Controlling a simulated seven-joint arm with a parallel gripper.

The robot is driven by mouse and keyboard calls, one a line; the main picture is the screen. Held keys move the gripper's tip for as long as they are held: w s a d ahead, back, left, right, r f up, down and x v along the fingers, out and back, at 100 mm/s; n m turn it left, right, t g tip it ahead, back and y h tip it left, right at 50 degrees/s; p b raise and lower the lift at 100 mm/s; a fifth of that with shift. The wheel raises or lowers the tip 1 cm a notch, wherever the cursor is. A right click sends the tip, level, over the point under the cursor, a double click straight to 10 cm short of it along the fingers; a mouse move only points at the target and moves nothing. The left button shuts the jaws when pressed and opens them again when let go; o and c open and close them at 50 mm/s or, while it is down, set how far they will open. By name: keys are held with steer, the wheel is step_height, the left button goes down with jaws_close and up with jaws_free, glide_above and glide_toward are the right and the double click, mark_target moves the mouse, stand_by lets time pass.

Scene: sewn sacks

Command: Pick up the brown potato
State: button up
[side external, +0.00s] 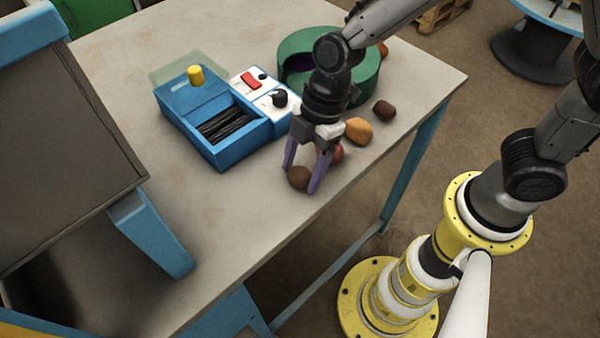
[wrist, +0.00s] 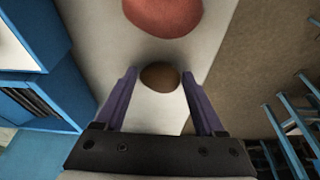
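A brown potato (side external: 298,176) lies near the front edge of the table. It also shows in the wrist view (wrist: 159,76), between the fingertips with a gap on each side. My gripper (side external: 301,180) has purple fingers pointing down. In the wrist view my gripper (wrist: 159,78) is open, with nothing held. In the side view the fingertips are low, one on each side of the potato. How far they are above the tabletop is hard to tell. A second, darker brown lump (side external: 384,110) lies farther back on the right.
A red round item (side external: 337,153) lies just behind the fingers; it is also in the wrist view (wrist: 163,14). An orange-tan one (side external: 358,131) is beside it. A blue box with black rods (side external: 213,150) and a green round container (side external: 368,80) stand behind. The table front left (side external: 220,215) is clear.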

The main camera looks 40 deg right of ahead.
steer(key=c, duration=0.9)
